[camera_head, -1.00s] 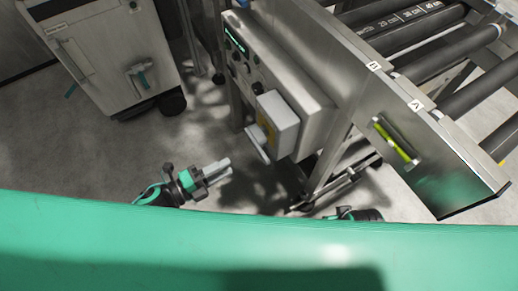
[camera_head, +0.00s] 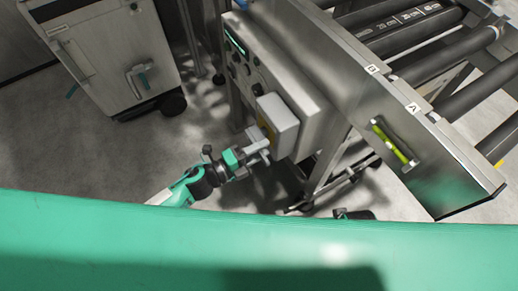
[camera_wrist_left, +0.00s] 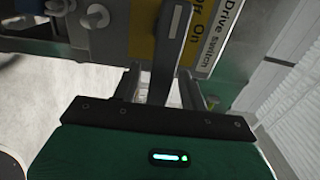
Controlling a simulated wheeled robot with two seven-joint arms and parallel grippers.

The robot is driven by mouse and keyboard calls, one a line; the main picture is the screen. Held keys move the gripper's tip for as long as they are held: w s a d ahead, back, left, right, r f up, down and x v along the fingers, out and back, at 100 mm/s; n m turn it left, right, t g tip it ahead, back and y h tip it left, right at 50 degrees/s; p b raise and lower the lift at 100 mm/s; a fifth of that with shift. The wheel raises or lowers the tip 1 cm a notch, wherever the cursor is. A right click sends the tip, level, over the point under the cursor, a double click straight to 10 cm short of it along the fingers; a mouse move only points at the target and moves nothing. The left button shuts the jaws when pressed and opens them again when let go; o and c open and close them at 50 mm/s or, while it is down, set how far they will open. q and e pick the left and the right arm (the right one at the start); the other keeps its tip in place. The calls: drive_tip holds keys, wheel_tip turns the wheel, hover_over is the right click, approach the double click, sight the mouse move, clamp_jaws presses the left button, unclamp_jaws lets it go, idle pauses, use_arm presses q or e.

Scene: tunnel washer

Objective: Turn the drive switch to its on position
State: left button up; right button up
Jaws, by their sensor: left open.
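The drive switch is a grey box (camera_head: 281,123) with a yellow plate, on the side of the conveyor's control panel. In the left wrist view, its dark lever (camera_wrist_left: 172,38) with a white line crosses the yellow plate (camera_wrist_left: 200,32), which reads "Off" and "On"; a "Drive switch" label is beside it. My left gripper (camera_head: 262,150) is open at the switch's lower left side. In the wrist view the lever runs down between the two fingers (camera_wrist_left: 160,88), with no clear grip on it. My right gripper's fingers are not seen; only a dark piece of that arm shows.
The control panel (camera_head: 238,62) with knobs and a small display is above the switch. A grey cabinet (camera_head: 108,50) stands at the left. Bare floor lies between them.

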use_arm(q)
drive_tip(key=shift+c, duration=1.3)
clamp_jaws()
